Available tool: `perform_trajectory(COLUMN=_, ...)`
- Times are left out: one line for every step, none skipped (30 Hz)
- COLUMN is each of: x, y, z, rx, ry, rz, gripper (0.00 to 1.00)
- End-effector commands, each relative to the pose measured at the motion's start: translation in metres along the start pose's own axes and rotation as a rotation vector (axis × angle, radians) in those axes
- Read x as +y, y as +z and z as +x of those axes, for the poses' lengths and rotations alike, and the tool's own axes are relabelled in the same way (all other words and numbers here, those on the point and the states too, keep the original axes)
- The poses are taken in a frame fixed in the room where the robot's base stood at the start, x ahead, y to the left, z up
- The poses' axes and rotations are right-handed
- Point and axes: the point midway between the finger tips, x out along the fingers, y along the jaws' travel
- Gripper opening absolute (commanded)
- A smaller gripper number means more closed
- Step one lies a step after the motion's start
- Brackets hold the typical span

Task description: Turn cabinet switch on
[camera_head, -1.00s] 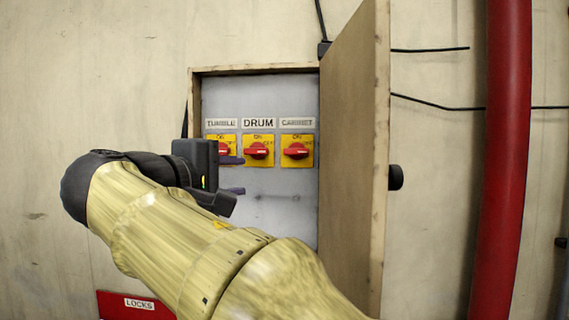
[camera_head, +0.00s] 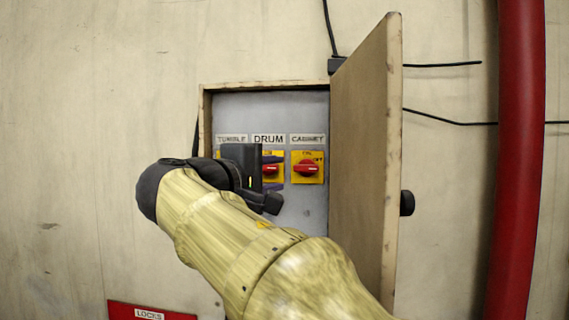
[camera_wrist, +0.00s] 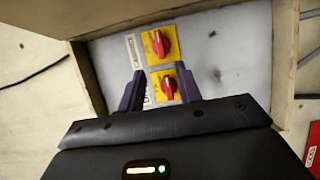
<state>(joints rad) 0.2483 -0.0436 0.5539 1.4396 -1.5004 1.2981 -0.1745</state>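The CABINET switch, a red handle on a yellow plate (camera_head: 307,168), is the rightmost in the head view. Its handle lies horizontally. Its label (camera_head: 307,139) is above it. In the wrist view the upper red switch (camera_wrist: 160,43) appears to be this one, beyond the fingertips. My gripper (camera_head: 272,173) is open with two purple fingers, in front of the DRUM switch (camera_head: 269,170). In the wrist view the gripper (camera_wrist: 160,88) has the lower switch (camera_wrist: 168,86) between its fingers. I cannot tell whether they touch it. The TUMBLE switch is hidden behind the gripper body.
The open wooden door (camera_head: 365,150) stands just right of the switches and juts toward me. The box's wooden frame (camera_head: 265,86) surrounds the grey panel (camera_head: 312,215). A red pipe (camera_head: 518,150) runs vertically farther right. The panel below the CABINET switch is bare.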

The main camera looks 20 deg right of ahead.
Motion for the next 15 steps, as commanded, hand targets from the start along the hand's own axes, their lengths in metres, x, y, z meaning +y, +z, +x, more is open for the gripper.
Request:
perform_trajectory(x=0.003, y=0.001, z=0.011, rx=-0.005, ry=-0.001, rz=-0.003, gripper=0.35)
perform_trajectory(x=0.003, y=0.001, z=0.016, rx=-0.005, ry=-0.001, rz=-0.003, gripper=0.35)
perform_trajectory(x=0.003, y=0.001, z=0.023, rx=-0.004, ry=-0.002, rz=-0.002, gripper=0.35)
perform_trajectory(x=0.003, y=0.001, z=0.028, rx=-0.005, ry=-0.002, rz=-0.003, gripper=0.35)
perform_trajectory(x=0.003, y=0.001, z=0.034, rx=-0.005, ry=-0.001, rz=-0.003, gripper=0.35)
perform_trajectory(x=0.003, y=0.001, z=0.041, rx=-0.005, ry=-0.002, rz=-0.003, gripper=0.35)
perform_trajectory(x=0.003, y=0.002, z=0.046, rx=-0.006, ry=-0.002, rz=-0.002, gripper=0.35)
perform_trajectory(x=0.003, y=0.002, z=0.051, rx=-0.006, ry=-0.002, rz=-0.002, gripper=0.35)
perform_trajectory(x=0.003, y=0.001, z=0.059, rx=-0.006, ry=-0.003, rz=-0.003, gripper=0.35)
perform_trajectory(x=0.003, y=0.001, z=0.064, rx=-0.005, ry=-0.002, rz=-0.003, gripper=0.35)
perform_trajectory(x=0.004, y=0.001, z=0.069, rx=-0.006, ry=-0.002, rz=-0.003, gripper=0.35)
perform_trajectory(x=0.004, y=0.001, z=0.076, rx=-0.005, ry=-0.002, rz=-0.002, gripper=0.35)
perform_trajectory(x=0.003, y=0.002, z=0.081, rx=-0.005, ry=-0.002, rz=-0.003, gripper=0.35)
perform_trajectory(x=0.003, y=0.001, z=0.085, rx=-0.005, ry=-0.002, rz=-0.003, gripper=0.35)
perform_trajectory(x=0.003, y=0.001, z=0.091, rx=-0.004, ry=-0.003, rz=-0.002, gripper=0.35)
